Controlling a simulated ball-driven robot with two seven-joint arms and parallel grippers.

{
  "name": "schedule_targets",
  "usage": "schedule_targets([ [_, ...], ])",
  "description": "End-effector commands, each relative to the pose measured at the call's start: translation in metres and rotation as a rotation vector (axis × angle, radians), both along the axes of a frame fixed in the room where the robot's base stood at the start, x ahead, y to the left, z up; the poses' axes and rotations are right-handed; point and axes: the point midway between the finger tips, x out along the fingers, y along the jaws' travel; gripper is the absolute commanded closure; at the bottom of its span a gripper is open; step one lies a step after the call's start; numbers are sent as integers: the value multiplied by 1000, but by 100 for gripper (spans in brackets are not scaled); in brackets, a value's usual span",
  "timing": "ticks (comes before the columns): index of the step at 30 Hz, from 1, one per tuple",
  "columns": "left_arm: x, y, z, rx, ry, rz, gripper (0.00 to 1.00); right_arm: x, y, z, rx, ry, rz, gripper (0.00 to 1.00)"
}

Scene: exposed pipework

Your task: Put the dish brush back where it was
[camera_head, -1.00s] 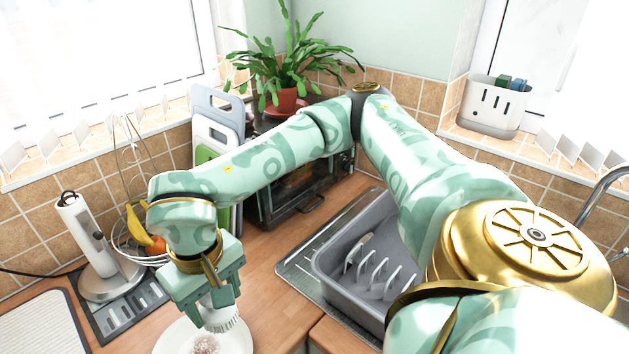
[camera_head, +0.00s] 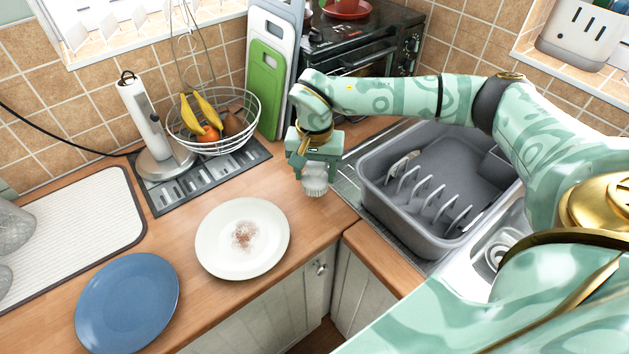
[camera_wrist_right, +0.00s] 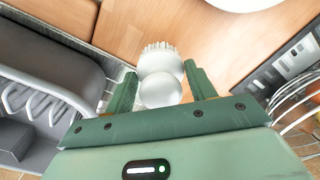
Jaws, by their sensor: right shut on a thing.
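The dish brush (camera_head: 315,187) is white with short bristles. My right gripper (camera_head: 315,166) is shut on it and holds it above the wooden counter, between the white plate and the grey dish rack. In the right wrist view the brush (camera_wrist_right: 160,82) sits between the two green fingers (camera_wrist_right: 160,92), its bristles toward the counter edge. The rest of the brush is hidden by the gripper. The white plate (camera_head: 215,252) lies on the counter with a brown smear (camera_head: 245,234) at its middle. My left gripper is not in view.
The grey dish rack (camera_head: 440,240) stands on the sink, with a small white item (camera_head: 403,163) inside. A blue plate (camera_head: 128,302), white mat (camera_head: 85,225), wire fruit basket (camera_head: 225,145) and paper-towel-like stand (camera_head: 145,115) are left. A white caddy (camera_head: 575,42) is on the sill.

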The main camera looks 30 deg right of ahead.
Motion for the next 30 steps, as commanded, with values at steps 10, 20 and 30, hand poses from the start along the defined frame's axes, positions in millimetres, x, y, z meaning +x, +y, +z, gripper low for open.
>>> schedule_targets([
  [10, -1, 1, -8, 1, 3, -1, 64, 4, -2, -37, 1, 1, 0, 66],
  [20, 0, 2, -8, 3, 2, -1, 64, 4, -3, -39, 0, 0, 1, 36],
  [30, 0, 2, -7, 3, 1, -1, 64, 4, -2, -38, 0, 0, 1, 23],
])
